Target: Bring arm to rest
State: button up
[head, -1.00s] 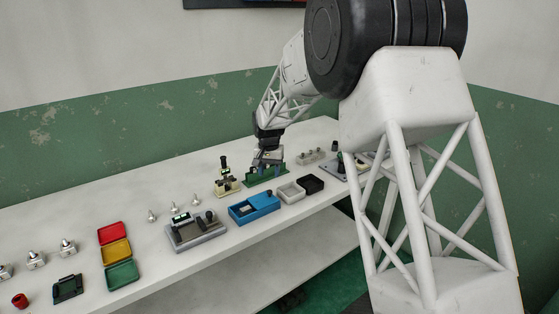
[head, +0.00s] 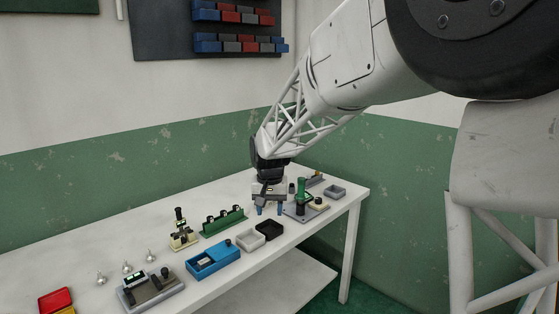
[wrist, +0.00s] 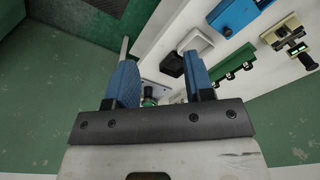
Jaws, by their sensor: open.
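My gripper (head: 269,209) hangs pointing down over the far right part of the white table (head: 345,192). Its two blue fingers are apart, with nothing between them that I can make out as held. They also show in the wrist view (wrist: 162,76), spread wide. In the head view the gripper is between a green rack (head: 222,223) on its left and a grey fixture plate (head: 307,213) with a green post on its right. I cannot tell its exact height above the table.
A black box (head: 269,232), a white box (head: 250,241) and a blue tray (head: 213,261) stand along the front. A brass-coloured microscope-like device (head: 182,240) stands left of the rack. Wall bins (head: 238,44) hang behind. The table's right end is close by.

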jog(key=s+d+r+t, duration=0.1)
jog(key=s+d+r, duration=0.2)
jog(key=s+d, duration=0.55)
jog(key=s+d+r, duration=0.3)
jog(key=s+d, duration=0.2)
jog(key=s, duration=0.6)
jog(key=s+d+f, duration=0.2)
jog(key=s+d, duration=0.2)
jog(key=s, duration=0.6)
jog(key=s+d+f, duration=0.2)
jog(key=s+d, duration=0.1)
jog(key=s, duration=0.8)
jog(key=shift+d+f+t, duration=0.3)
jog(key=shift+d+t, duration=0.1)
